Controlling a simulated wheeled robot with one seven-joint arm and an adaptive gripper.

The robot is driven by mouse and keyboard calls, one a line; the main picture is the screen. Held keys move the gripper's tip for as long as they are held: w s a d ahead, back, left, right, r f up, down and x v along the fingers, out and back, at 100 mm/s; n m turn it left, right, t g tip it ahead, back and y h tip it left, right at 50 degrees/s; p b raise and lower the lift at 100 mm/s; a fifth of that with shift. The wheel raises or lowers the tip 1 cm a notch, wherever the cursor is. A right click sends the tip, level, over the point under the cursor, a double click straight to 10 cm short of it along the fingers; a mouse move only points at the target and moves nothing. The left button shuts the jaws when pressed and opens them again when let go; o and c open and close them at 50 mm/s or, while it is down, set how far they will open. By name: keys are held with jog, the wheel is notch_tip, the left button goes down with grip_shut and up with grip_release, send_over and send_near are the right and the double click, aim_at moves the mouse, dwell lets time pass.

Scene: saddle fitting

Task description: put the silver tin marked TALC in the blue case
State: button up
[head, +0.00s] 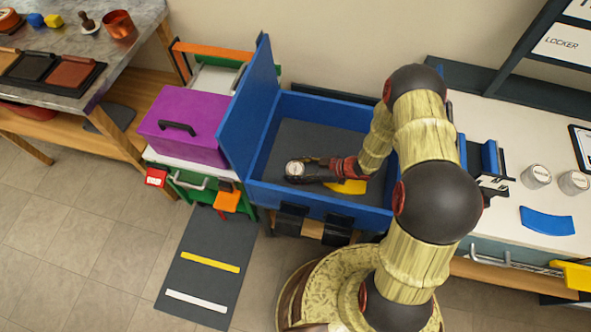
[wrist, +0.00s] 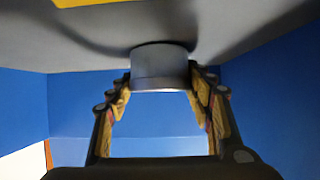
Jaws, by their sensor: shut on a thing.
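The blue case (head: 321,207) stands open in the middle of the head view, its lid (head: 250,105) raised on the left side. My gripper (head: 301,172) is inside the case, low over its dark grey floor. It is shut on a silver tin (head: 295,169) with a pale round top; its lettering is too small to read. In the wrist view the tin (wrist: 160,67) sits between both fingertips (wrist: 160,85), close to the grey floor. I cannot tell whether it touches the floor. A yellow piece (head: 346,187) lies on the case floor beside my gripper.
A purple box (head: 185,125) stands left of the raised lid. Two more silver tins (head: 536,176) (head: 573,182) and a blue curved piece (head: 547,220) are on the white counter (head: 500,222) at right. The case floor behind my gripper is clear.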

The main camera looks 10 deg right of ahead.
jog(key=shift+f, duration=0.15)
jog(key=o, duration=1.2)
jog(key=shift+o, duration=0.4)
